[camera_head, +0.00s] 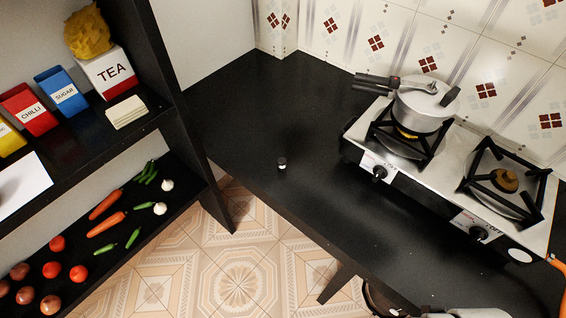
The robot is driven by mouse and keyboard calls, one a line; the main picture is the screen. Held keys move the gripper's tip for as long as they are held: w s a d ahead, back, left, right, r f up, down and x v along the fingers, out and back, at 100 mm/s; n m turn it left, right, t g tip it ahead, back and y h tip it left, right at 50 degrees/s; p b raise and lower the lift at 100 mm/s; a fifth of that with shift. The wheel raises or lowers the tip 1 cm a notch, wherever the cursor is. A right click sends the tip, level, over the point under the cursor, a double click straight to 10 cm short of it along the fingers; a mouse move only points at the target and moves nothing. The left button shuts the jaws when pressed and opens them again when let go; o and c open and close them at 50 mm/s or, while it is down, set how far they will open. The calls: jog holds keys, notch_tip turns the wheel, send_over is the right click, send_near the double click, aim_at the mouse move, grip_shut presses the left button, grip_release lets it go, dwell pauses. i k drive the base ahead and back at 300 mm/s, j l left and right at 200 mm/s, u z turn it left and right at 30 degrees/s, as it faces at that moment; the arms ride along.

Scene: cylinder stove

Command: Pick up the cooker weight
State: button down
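A small dark cylinder with a light top, which looks like the cooker weight (282,163), stands on the black countertop (250,120) near its front edge. It is small in the picture, so fine detail is hard to tell. A silver pressure cooker (422,108) with dark handles sits on the left burner of the stove, lid on.
The two-burner stove (385,165) stands to the right, its right burner (506,181) empty. An orange hose (557,270) is at the right edge. A shelf (95,130) with boxes and vegetables stands at left. The counter around the small cylinder is clear. Partly cut-off objects show at the bottom.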

aim_at(282, 162)
jog(key=i+j, duration=0.1)
jog(key=j, duration=0.2)
jog(key=i+j, duration=0.15)
jog(key=j, duration=0.2)
jog(key=i+j+z, duration=0.1)
jog(key=j, duration=0.2)
jog(key=i+j, duration=0.1)
jog(key=j, duration=0.25)
